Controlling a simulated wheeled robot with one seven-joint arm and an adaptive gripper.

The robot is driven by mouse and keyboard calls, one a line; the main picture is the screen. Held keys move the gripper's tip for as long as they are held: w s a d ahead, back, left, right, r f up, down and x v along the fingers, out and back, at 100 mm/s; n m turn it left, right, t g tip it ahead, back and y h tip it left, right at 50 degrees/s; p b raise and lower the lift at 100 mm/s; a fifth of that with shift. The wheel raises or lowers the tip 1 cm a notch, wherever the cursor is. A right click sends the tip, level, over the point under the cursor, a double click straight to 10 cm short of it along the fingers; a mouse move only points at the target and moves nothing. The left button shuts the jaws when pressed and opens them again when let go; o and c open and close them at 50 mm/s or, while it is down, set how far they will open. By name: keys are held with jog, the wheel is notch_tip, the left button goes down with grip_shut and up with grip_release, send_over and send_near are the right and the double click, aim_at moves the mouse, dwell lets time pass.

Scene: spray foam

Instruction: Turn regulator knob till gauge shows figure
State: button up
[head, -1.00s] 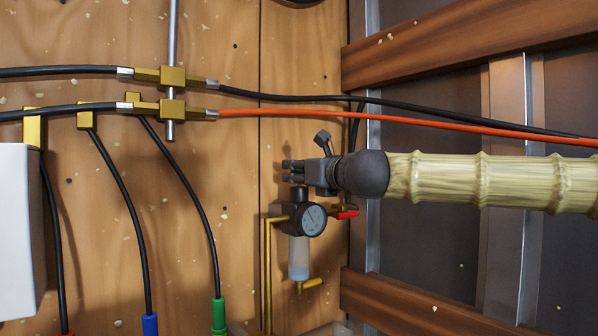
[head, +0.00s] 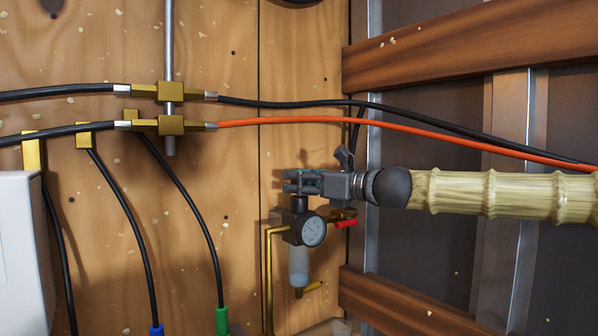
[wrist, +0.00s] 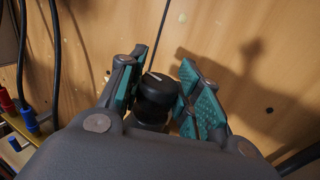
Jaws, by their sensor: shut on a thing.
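The gauge's figures and needle are too small to read. The black regulator knob (head: 299,203) sits on top, partly hidden by my gripper (head: 287,183), which reaches in from the right. In the wrist view the knob (wrist: 154,100) stands between the teal-padded fingers of my gripper (wrist: 165,72). A pale mark crosses the knob's top. My gripper is shut on the knob.
A red-handled valve (head: 345,223) is just right of the gauge. A brass pipe (head: 268,280) runs down at its left. An orange hose (head: 340,120) and a black hose cross above my gripper. Wooden rails (head: 400,305) lie at right.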

dwell(0.4)
jog(key=o, duration=1)
jog(key=shift+d, duration=0.1)
jog(key=shift+o, duration=0.2)
jog(key=v, duration=1.2)
jog(key=shift+w, duration=0.15)
jog(key=shift+d, duration=0.1)
